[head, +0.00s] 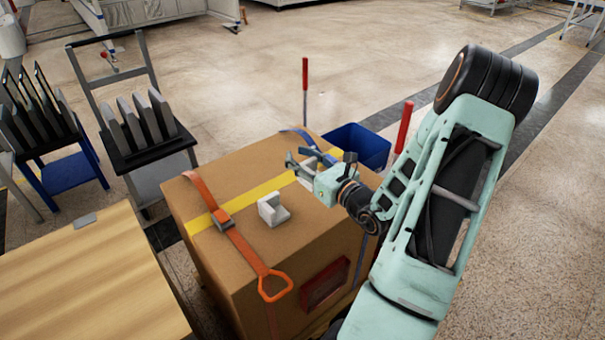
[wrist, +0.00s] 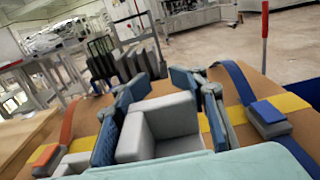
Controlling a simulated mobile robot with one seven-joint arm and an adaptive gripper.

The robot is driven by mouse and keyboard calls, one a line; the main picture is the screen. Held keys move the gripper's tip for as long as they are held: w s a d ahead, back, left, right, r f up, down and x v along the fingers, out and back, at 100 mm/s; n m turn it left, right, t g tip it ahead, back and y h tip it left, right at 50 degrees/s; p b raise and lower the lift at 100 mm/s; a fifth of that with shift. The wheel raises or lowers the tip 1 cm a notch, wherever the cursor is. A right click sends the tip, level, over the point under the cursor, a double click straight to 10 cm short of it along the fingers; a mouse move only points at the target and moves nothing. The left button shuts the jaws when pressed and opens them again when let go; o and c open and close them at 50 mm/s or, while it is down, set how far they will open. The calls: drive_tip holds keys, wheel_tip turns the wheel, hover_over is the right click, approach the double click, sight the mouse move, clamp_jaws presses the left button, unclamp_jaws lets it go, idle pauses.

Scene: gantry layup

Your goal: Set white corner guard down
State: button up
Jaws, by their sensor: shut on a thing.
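My gripper (head: 318,165) is over the top of a large cardboard box (head: 235,168), toward its right side. In the wrist view, its blue-padded fingers (wrist: 160,98) are shut on a white corner guard (wrist: 165,128), an L-shaped pale block. In the head view this guard is mostly hidden by the gripper. I cannot tell whether it touches the box top. A second pale corner guard (head: 272,209) rests on the box top beside the orange strap (head: 240,238); it also shows at the lower left of the wrist view (wrist: 72,164).
A yellow band (head: 255,192) crosses the box top. A blue strap (wrist: 238,82) with a buckle lies right of my gripper in the wrist view. A blue bin (head: 360,146) and red-handled posts (head: 305,75) stand behind the box. A wooden table (head: 80,275) is at left.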

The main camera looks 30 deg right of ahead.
drive_tip(key=shift+w+d+f, duration=0.2)
drive_tip(key=shift+d+f, duration=0.15)
drive_tip(key=shift+f, duration=0.2)
drive_tip(key=shift+w+d+f, duration=0.2)
drive_tip(key=shift+d+f, duration=0.15)
drive_tip(key=shift+f, duration=0.15)
drive_tip(key=shift+w+d+f+b, duration=0.1)
drive_tip(key=shift+f+b, duration=0.5)
drive_tip(key=shift+f, duration=0.3)
drive_tip(key=shift+w+d+f+b, duration=0.1)
drive_tip(key=shift+f+b, duration=0.5)
drive_tip(key=shift+f, duration=0.25)
drive_tip(key=shift+f, duration=0.2)
drive_tip(key=o, duration=1)
drive_tip(key=shift+r, duration=0.25)
drive_tip(key=s+p, duration=0.1)
drive_tip(key=s, duration=0.3)
drive_tip(key=s+d+p, duration=0.1)
drive_tip(key=s, duration=0.3)
drive_tip(key=s+p, duration=0.1)
drive_tip(key=s, duration=0.3)
drive_tip(key=shift+d, duration=0.35)
